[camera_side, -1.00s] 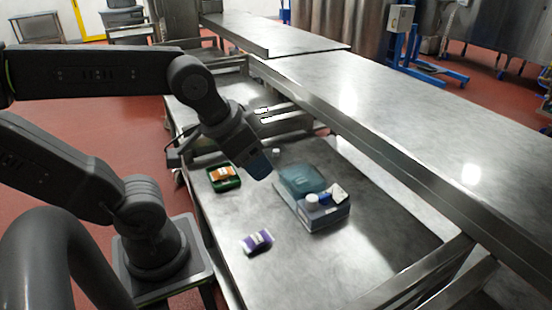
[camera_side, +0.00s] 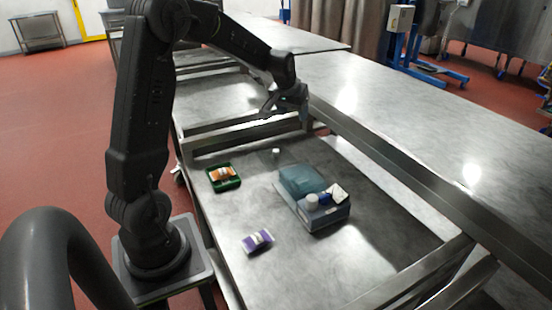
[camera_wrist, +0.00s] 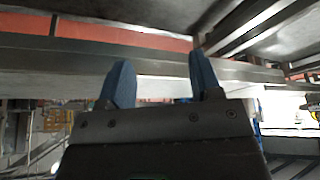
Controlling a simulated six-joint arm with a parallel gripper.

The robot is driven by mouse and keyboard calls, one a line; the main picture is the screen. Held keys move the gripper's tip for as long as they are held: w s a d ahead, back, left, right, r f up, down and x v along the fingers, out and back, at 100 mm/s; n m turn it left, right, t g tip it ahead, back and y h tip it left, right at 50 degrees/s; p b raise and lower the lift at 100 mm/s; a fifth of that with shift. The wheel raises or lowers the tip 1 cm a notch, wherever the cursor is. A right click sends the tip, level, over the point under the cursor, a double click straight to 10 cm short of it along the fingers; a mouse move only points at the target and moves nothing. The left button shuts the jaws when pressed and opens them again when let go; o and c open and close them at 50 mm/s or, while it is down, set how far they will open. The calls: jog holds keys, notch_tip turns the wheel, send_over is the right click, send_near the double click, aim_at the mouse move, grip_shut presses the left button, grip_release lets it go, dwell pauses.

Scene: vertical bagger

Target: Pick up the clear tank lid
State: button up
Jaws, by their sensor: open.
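The clear tank lid (camera_side: 300,180) looks like a bluish see-through cover on the back part of a blue-grey machine (camera_side: 325,217) on the lower steel table. My gripper (camera_side: 287,108) is above and behind the machine in the side view, well apart from the lid, near the steel rail. Its two blue fingers stand apart with nothing between them in the wrist view (camera_wrist: 162,80). The lid does not show in the wrist view.
On the machine's front are a white round cap (camera_side: 312,199) and a white card-like piece (camera_side: 337,189). A green tray (camera_side: 227,187) with orange items, a purple-and-white pack (camera_side: 257,241) and a small white piece (camera_side: 276,152) lie nearby. A raised steel table (camera_side: 400,115) borders the right.

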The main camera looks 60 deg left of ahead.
jog(key=a+f+n, duration=0.2)
jog(key=a+f, duration=1)
jog(key=a, duration=0.2)
send_over(276, 151)
jog(key=s, duration=0.1)
jog(key=shift+n+g+y, duration=0.3)
jog(key=shift+g, duration=0.1)
jog(key=f, duration=0.4)
jog(key=d+f, duration=0.1)
jog(key=f, duration=0.2)
jog(key=shift+s+d+x, duration=0.1)
jog(key=shift+s+x, duration=0.05)
jog(key=shift+x, duration=1.4)
jog(key=shift+s+d+x, duration=0.15)
jog(key=shift+s+x, duration=0.05)
jog(key=shift+x, duration=1.35)
jog(key=shift+f, duration=0.2)
grip_shut()
